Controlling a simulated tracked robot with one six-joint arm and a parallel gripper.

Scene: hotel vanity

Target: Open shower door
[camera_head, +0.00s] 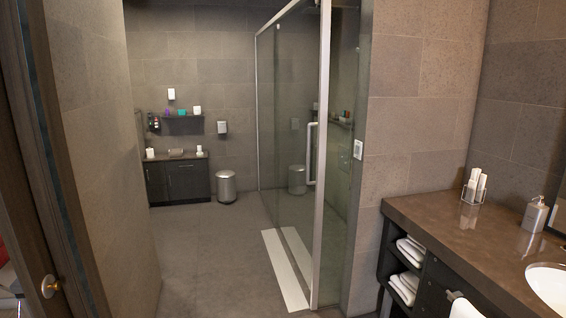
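The glass shower door (293,170) stands right of the middle, in a pale metal frame. A vertical white handle (315,153) is on the glass close to the near frame post (323,120). The door looks shut, but reflections in the glass make this hard to tell. A long white strip (285,268) lies on the floor along its base. My gripper is not in view.
A stone-topped vanity (440,240) with towels on shelves juts out at the lower right. A wooden door (38,180) with a brass knob is at the left edge. A bin (226,187) and dark cabinet (178,181) stand at the back. The floor (205,265) between is clear.

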